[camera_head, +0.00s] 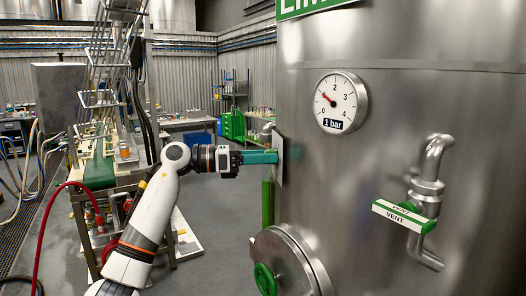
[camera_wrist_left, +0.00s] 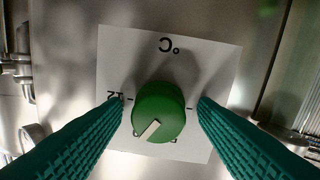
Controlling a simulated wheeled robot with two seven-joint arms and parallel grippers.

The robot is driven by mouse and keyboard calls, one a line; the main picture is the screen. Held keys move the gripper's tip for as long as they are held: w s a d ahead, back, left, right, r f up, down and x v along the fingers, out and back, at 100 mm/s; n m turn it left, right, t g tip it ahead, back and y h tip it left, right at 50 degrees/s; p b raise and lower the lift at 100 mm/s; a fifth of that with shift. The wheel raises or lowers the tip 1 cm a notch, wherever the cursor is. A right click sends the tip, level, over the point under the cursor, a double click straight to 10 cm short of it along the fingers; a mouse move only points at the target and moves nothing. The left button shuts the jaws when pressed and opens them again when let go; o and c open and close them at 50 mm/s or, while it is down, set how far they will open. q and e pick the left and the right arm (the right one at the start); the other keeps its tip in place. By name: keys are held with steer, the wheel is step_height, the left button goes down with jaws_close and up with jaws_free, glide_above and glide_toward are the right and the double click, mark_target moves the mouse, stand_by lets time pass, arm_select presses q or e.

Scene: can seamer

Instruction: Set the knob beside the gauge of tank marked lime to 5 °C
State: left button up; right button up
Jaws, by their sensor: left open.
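The steel tank (camera_head: 400,60) fills the right of the head view, with a green sign (camera_head: 310,5) at its top, cut off but reading like "LIME". A round gauge (camera_head: 340,102) with a red needle and "1 bar" is on its wall. In the left wrist view a round green knob (camera_wrist_left: 165,100) sits on a white plate (camera_wrist_left: 205,60) lettered °C, upside down, with "12" at left. The knob's pale pointer aims to the lower left; nearby marks are partly hidden. My left gripper (camera_wrist_left: 160,103) is open, one finger each side of the knob, with visible gaps.
A vent pipe with a green-and-white handle (camera_head: 404,216) sticks out of the tank at right. A round hatch (camera_head: 290,262) with a green wheel is below my left arm. A bench with a machine stands at left. Grey floor lies between.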

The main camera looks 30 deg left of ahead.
arm_select(q)
steer(key=shift+w+d, duration=0.1)
steer(key=shift+d, duration=0.05)
steer(key=shift+c, duration=0.7)
steer(key=c, duration=0.8)
steer(key=shift+c, duration=0.2)
steer(key=shift+n, duration=0.3)
steer(key=n+p, duration=0.5)
steer(key=n, duration=0.6)
steer(key=shift+n, duration=0.4)
